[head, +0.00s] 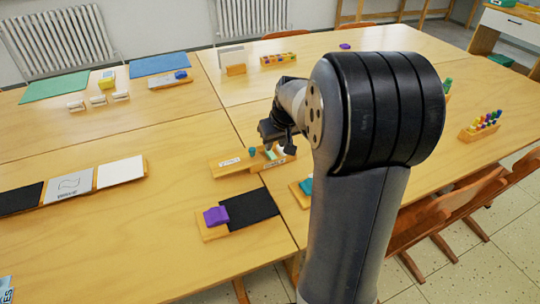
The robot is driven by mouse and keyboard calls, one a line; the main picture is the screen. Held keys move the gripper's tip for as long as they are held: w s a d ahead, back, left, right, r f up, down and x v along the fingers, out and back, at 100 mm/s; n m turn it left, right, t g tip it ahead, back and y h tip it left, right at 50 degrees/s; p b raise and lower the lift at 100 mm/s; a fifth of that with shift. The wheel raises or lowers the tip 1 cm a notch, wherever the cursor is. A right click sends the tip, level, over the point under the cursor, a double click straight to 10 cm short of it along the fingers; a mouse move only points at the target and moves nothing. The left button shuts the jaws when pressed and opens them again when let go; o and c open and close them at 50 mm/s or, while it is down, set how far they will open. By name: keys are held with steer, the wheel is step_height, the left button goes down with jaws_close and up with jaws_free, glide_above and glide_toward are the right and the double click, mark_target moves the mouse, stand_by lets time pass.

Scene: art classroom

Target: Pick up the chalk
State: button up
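A wooden tray (228,169) lies on the table, left of my arm. A small teal piece (253,152) and a pale piece (270,154) sit on its right part. Another whitish piece shows at the tray's right end, partly behind my gripper. They may be chalk, but they are too small to tell for sure. My gripper (276,142) points down just above the tray's right end. My arm hides part of this area. Whether the fingers are apart or closed on something cannot be made out.
A purple block (216,215) on a wooden base stands by a black mat (249,209) in front. A rack of coloured pieces (481,126) is at right.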

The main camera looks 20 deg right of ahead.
mark_target(272, 154)
steer(key=b+x, duration=0.1)
steer(key=x, duration=0.4)
steer(key=shift+w+f, duration=0.15)
steer(key=shift+f, duration=0.25)
jaws_close()
